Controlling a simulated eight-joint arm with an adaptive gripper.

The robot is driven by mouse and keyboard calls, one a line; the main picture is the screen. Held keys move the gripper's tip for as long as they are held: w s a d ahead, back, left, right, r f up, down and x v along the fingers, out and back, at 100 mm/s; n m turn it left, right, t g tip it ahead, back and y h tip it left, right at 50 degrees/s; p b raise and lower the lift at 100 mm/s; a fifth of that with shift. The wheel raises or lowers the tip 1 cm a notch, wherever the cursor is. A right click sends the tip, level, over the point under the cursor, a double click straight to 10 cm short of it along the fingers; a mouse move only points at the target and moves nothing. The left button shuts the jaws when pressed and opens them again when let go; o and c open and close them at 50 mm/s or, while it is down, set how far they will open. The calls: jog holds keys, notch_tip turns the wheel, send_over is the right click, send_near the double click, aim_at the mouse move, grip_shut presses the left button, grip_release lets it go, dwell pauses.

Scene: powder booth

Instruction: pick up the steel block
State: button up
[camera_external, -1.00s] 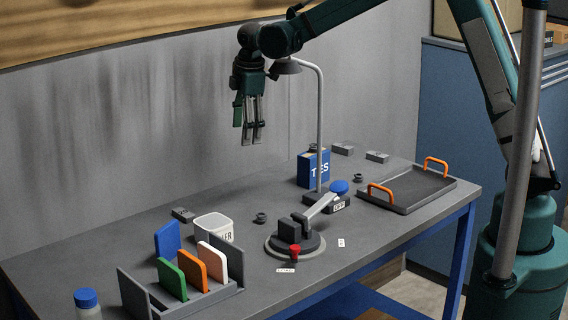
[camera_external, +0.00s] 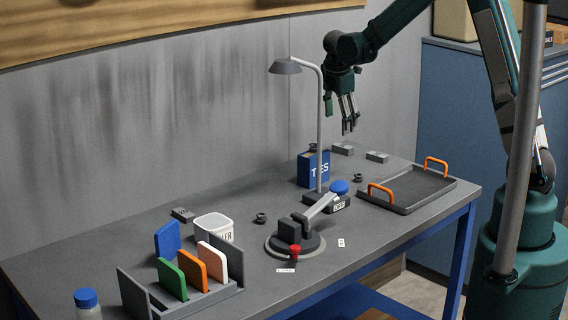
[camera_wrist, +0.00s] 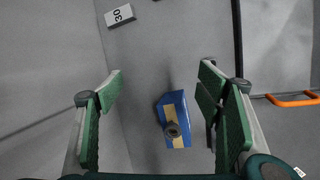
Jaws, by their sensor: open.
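Small grey metal-looking blocks lie on the bench: one (camera_external: 343,149) behind the blue box, one (camera_external: 377,156) to its right, and one (camera_external: 183,214) at the left. I cannot tell by look which is the steel block. My gripper (camera_external: 349,128) hangs open and empty, fingers down, above the back of the bench near the first two blocks. In the wrist view my gripper (camera_wrist: 161,85) has its green-padded fingers wide apart. A grey block marked 30 (camera_wrist: 119,15) shows at the top left there, beyond the fingers; I cannot tell which one it is.
The blue box (camera_external: 314,169) shows between the fingers in the wrist view (camera_wrist: 176,112). A lamp (camera_external: 320,130) stands close left of my gripper. A tray with orange handles (camera_external: 415,196) is at right. A clamp (camera_external: 294,233), white tub (camera_external: 213,228) and rack (camera_external: 135,296) stand nearer.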

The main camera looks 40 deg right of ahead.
jog(key=s+d+f, duration=0.2)
jog(key=d, duration=0.7)
jog(key=n+g+h+p, duration=0.1)
jog(key=n+g, duration=0.1)
jog(key=n, duration=0.1)
send_near(377, 154)
jog(key=shift+d+f, duration=0.25)
jog(key=shift+f, duration=0.1)
jog(key=shift+x, duration=1.3)
jog(key=shift+x, duration=2.6)
